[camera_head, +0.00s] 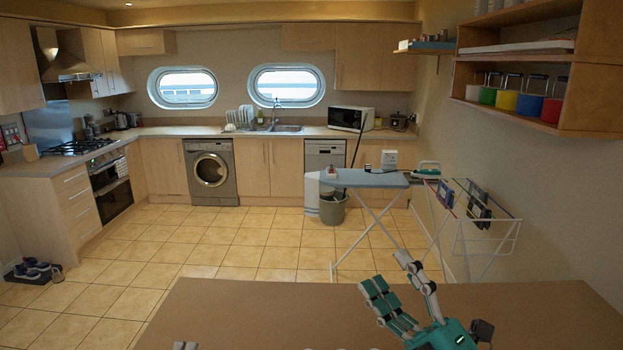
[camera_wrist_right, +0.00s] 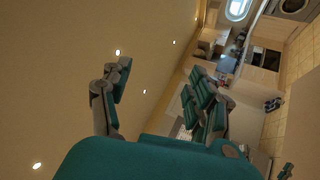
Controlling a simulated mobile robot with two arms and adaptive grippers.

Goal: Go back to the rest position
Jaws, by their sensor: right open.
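My right gripper (camera_head: 384,273) is raised over the brown table top in the head view, at the lower right of centre. Its teal and grey fingers point up and away from me, spread apart with nothing between them. In the right wrist view the same gripper (camera_wrist_right: 160,75) shows its fingers wide apart, with only the ceiling and the room behind. A small grey piece at the bottom edge of the head view looks like the tip of my left gripper (camera_head: 185,346).
The bare brown table (camera_head: 245,312) spans the front. Beyond it stand an ironing board (camera_head: 365,179) with an iron (camera_head: 428,168), a grey bin (camera_head: 332,211) and a drying rack (camera_head: 490,222).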

